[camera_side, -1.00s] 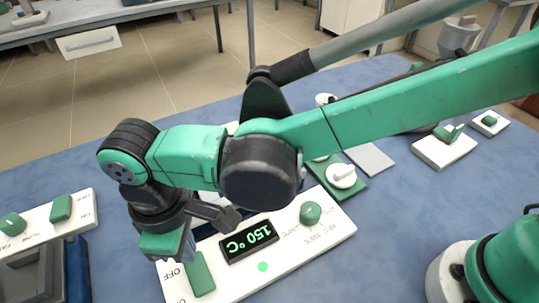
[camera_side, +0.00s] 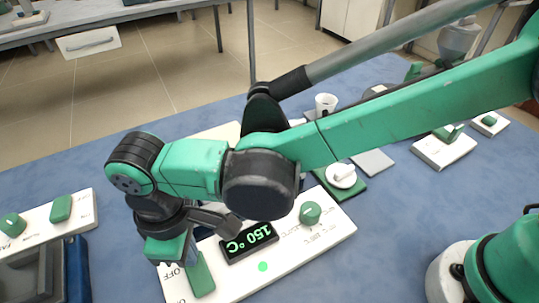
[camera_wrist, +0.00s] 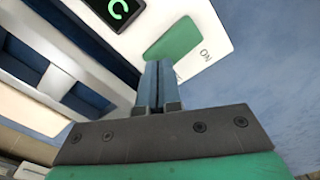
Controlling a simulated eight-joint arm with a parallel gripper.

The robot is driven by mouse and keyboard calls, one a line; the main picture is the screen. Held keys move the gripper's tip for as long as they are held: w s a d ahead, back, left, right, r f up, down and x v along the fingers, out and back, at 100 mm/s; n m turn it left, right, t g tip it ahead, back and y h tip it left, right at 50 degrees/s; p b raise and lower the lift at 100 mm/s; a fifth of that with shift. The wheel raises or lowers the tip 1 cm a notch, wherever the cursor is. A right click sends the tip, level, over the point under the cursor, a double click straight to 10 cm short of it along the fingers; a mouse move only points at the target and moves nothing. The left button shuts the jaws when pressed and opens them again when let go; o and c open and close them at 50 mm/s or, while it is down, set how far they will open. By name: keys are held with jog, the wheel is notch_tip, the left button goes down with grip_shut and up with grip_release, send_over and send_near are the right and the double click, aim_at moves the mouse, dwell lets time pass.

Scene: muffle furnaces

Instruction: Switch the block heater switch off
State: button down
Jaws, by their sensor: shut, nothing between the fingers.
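The block heater is a white panel (camera_side: 328,238) with a lit display (camera_side: 249,242) reading 150 °C, a round green knob (camera_side: 310,213) and a green dot. Its green rocker switch (camera_side: 203,277) lies at the panel's left end, with OFF lettering beside it. In the wrist view the switch (camera_wrist: 173,42) has ON printed next to its right end. My gripper (camera_wrist: 158,66) is shut and empty, its fingertips right at the switch's near edge. I cannot tell whether they touch. In the side view my gripper (camera_side: 188,255) partly covers the switch's upper end.
Another white panel (camera_side: 80,212) with green controls stands at the left, above a dark blue unit. A white cup (camera_side: 326,104) and a green-based device with a white knob (camera_side: 341,176) stand behind the heater. More small devices (camera_side: 443,149) lie at the right.

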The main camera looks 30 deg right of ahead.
jog(key=shift+f, duration=0.6)
jog(key=shift+r, duration=3.55)
